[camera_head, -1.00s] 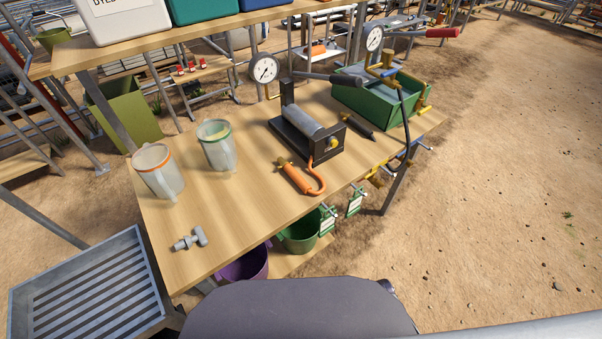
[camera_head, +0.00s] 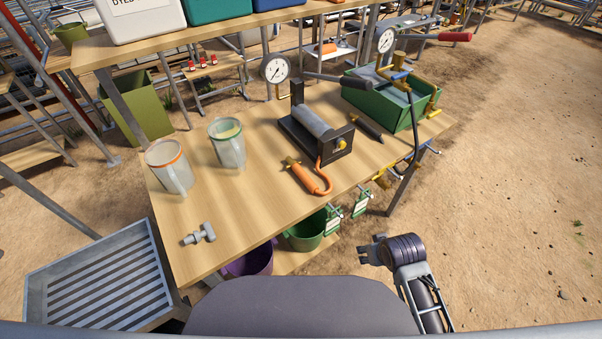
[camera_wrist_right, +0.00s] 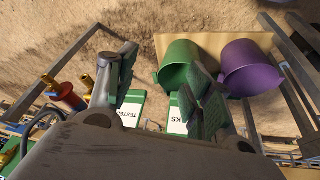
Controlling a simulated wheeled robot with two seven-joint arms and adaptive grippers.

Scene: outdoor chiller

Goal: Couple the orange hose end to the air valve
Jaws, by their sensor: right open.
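The orange hose end (camera_head: 302,178) lies on the wooden table near its front edge. Its orange hose loops back to the black and silver hand pump (camera_head: 315,130). A small grey T-shaped fitting (camera_head: 200,234) lies at the table's near left. Brass fittings (camera_head: 383,180) sit at the table's right edge; I cannot tell which part is the air valve. My right gripper (camera_head: 366,252) is open and empty, in front of the table and below its edge, apart from the hose end. Its two fingers (camera_wrist_right: 162,88) stand apart in the wrist view. My left gripper is not in view.
Two mugs (camera_head: 168,168) stand at the table's left. A green box (camera_head: 400,108) stands at the back right. Open ground lies to the right.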

